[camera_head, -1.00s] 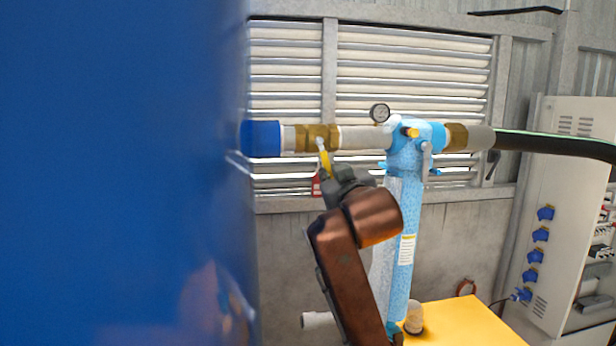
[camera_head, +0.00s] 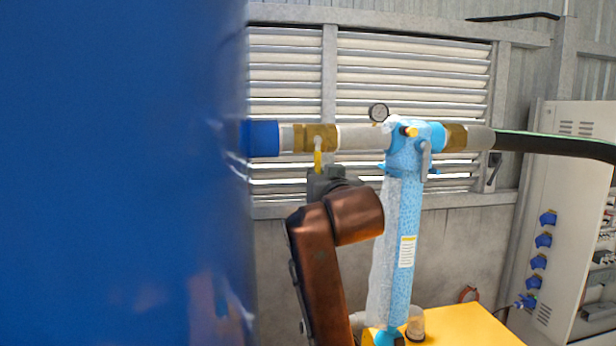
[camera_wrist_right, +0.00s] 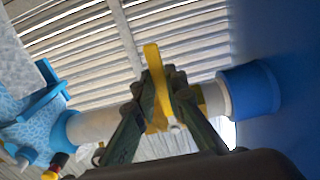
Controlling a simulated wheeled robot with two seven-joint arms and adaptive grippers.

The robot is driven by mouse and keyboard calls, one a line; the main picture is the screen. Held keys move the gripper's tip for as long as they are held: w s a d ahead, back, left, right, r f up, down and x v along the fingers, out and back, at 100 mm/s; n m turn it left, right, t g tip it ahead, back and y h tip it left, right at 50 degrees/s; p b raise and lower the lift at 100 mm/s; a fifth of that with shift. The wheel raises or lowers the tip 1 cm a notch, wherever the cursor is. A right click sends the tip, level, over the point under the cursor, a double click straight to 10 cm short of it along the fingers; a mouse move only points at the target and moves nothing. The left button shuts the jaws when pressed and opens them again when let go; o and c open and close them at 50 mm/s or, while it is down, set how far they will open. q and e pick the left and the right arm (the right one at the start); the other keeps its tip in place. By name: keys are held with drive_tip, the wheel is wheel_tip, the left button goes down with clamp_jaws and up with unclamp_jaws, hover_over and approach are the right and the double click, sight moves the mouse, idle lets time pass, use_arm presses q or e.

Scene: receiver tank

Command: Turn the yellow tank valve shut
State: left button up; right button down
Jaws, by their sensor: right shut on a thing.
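The yellow valve handle (camera_head: 318,160) hangs nearly straight down from the brass valve body (camera_head: 315,137) on the horizontal pipe. My right gripper (camera_head: 320,174) reaches it from below and is shut on the handle's lower part. In the right wrist view the yellow handle (camera_wrist_right: 152,65) stands between the two dark green fingers of my right gripper (camera_wrist_right: 155,88), with its end sticking out past them. The fingers hide part of the valve body there. My left gripper is not in view.
A large blue tank (camera_head: 120,170) fills the left side, close to my right arm. A yellow surface (camera_head: 465,325) and a grey cabinet (camera_head: 560,220) lie further right.

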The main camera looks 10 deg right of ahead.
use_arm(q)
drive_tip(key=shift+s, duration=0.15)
use_arm(e)
drive_tip(key=shift+w+a+f, duration=0.15)
drive_tip(key=shift+a+f, duration=0.05)
drive_tip(key=shift+f, duration=0.25)
drive_tip(key=c, duration=2.4)
unclamp_jaws()
drive_tip(key=o, duration=0.5)
drive_tip(key=shift+r, duration=0.3)
drive_tip(key=shift+c, duration=0.2)
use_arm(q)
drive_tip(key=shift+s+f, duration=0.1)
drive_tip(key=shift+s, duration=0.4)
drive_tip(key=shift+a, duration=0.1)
use_arm(e)
drive_tip(key=shift+s+d, duration=0.1)
drive_tip(key=shift+s, duration=0.1)
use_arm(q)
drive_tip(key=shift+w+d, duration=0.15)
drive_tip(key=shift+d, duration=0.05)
use_arm(e)
drive_tip(key=s+a, duration=0.1)
drive_tip(key=s, duration=1.1)
